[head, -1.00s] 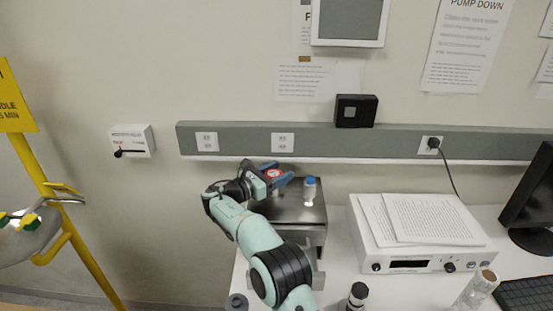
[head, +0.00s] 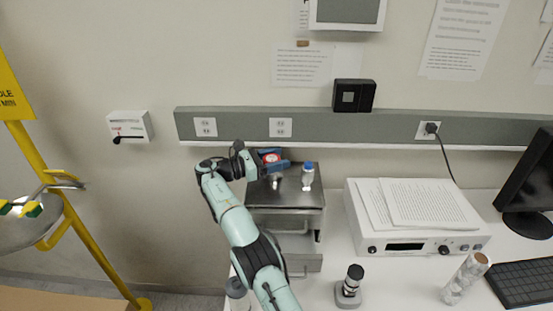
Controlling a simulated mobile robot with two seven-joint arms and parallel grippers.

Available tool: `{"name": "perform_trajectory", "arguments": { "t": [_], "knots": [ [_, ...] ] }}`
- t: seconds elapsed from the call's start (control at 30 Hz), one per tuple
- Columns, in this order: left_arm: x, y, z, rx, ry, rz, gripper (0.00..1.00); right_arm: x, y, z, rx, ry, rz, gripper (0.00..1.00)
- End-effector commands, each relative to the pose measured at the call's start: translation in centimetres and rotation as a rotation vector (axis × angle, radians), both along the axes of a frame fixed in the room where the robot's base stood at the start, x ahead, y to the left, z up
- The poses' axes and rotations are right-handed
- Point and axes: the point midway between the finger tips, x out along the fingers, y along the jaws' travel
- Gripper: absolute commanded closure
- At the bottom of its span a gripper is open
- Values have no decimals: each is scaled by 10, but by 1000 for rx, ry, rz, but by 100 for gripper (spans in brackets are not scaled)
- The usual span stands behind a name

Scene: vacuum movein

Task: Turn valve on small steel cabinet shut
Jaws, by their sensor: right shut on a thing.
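The small steel cabinet (head: 308,197) stands at the left end of the white bench against the wall. A red and white round part, the valve handle as far as I can tell, (head: 271,157) shows above the cabinet's back left top. My right gripper (head: 274,162) has its blue fingers around this part and is shut on it. A small pale piece (head: 278,183) shows just below the fingers; I cannot tell if it belongs to the valve. The fingers hide part of the handle. My left gripper is out of view.
A blue-capped bottle (head: 308,176) stands on the cabinet top, close right of the gripper. A white instrument (head: 405,245) with papers on it is to the right. A small black-topped device (head: 350,286) stands in front. A grey wall rail (head: 350,130) runs behind.

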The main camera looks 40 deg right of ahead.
Motion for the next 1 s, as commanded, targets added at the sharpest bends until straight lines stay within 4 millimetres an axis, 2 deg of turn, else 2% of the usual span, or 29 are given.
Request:
{"name": "perform_trajectory", "arguments": {
  "t": [0.5, 0.53, 0.57, 1.0],
  "knots": [
    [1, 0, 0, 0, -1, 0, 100, 0, -1, 3, -4, -1, -6, 69],
    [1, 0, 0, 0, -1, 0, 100, 0, -1, 3, -4, -1, -6, 29],
    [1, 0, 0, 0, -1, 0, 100, 0, -1, 3, -4, -1, -6, 19],
    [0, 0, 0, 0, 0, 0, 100, -1, -1, 1, -1, 0, -7, 18]
  ]
}}
